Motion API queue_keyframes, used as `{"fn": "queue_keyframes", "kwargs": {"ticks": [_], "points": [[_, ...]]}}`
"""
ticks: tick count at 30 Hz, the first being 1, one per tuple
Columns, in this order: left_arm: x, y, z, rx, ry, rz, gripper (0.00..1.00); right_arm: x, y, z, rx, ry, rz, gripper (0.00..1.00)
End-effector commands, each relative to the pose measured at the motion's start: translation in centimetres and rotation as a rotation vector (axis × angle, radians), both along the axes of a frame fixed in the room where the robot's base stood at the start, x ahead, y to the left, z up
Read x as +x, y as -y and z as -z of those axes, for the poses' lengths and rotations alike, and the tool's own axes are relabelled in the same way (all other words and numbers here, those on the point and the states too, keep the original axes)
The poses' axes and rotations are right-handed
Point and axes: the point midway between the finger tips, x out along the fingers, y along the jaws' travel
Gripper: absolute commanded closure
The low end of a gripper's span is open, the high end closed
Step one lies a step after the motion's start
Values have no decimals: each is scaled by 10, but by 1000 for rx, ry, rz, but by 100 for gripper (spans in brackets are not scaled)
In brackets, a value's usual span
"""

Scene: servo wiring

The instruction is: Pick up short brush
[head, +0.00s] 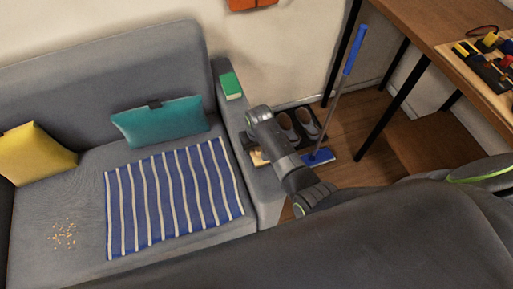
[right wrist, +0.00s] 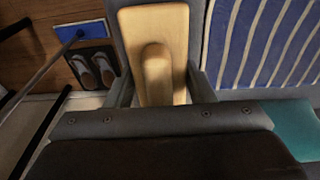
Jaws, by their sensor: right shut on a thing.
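The short brush (right wrist: 155,50) has a pale wooden back with a raised handle ridge. In the right wrist view it sits between the two fingers of my right gripper (right wrist: 158,88), which is shut on the handle. In the head view a small tan part of the brush (head: 259,157) shows at the sofa's right armrest, mostly hidden by my right arm and gripper (head: 252,150). Its bristles are hidden, and I cannot tell whether it touches the armrest. My left gripper is not in view.
The grey sofa (head: 70,95) holds a striped blanket (head: 175,195), a teal cushion (head: 160,122), a yellow cushion (head: 35,153) and scattered crumbs (head: 62,235). A green-covered book (head: 230,85) lies on the armrest. Shoes (head: 300,125), a blue mop (head: 319,157) and a wooden desk (head: 430,25) stand to the right.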

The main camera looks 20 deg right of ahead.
Motion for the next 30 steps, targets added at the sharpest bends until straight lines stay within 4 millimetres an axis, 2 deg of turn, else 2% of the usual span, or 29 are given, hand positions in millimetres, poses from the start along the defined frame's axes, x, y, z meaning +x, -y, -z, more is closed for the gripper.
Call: {"fn": "queue_keyframes", "kwargs": {"ticks": [4, 7, 15, 21, 30], "points": [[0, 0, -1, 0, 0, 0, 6, 1, 0, -5, 0, 2, 0, 78], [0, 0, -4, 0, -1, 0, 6, 1, -1, -16, 1, 4, 0, 78], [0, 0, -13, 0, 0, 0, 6, 1, -1, -67, 1, 4, 0, 78], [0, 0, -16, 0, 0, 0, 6, 1, 0, -94, 1, 2, 0, 78], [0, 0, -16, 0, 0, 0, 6, 0, 0, -101, 0, 0, 0, 78]]}}
